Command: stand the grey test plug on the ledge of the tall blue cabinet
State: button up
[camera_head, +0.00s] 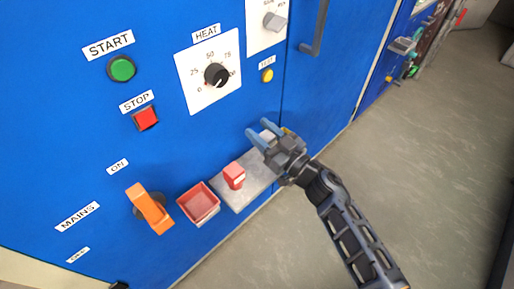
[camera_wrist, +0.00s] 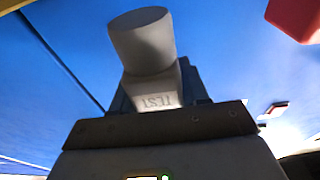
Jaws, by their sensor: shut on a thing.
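The grey test plug (camera_wrist: 143,45) fills the upper middle of the wrist view. It has a round head on a narrower block marked TEST, and my gripper (camera_head: 259,129) is shut on that block. In the head view I cannot make out the plug clearly at my jaws. The grey metal ledge (camera_head: 255,181) sticks out from the tall blue cabinet (camera_head: 70,130). My gripper appears near the ledge's far right end in the head view; its height above it is hard to tell.
A red block (camera_head: 234,175) stands on the ledge, and a red tray (camera_head: 198,203) sits left of it. The orange mains handle (camera_head: 150,209) sticks out further left. Start button (camera_head: 121,68), stop button (camera_head: 146,117), heat knob (camera_head: 216,75) and door handle (camera_head: 315,28) are above. Floor is clear at right.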

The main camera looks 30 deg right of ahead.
jog(key=shift+w+a+f+b, duration=0.1)
jog(key=shift+a+f+b, duration=0.2)
jog(key=shift+f, duration=0.45)
jog(key=shift+w+a+f+b, duration=0.1)
jog(key=shift+f+b, duration=0.3)
jog(key=shift+f, duration=0.4)
jog(key=shift+a+f+b, duration=0.15)
jog(key=shift+f+b, duration=0.2)
jog(key=shift+f, duration=0.4)
jog(key=shift+f, duration=0.2)
jog(key=o, duration=1.2)
jog(key=shift+c, duration=0.2)
jog(key=shift+r, duration=0.3)
jog(key=v, duration=1.2)
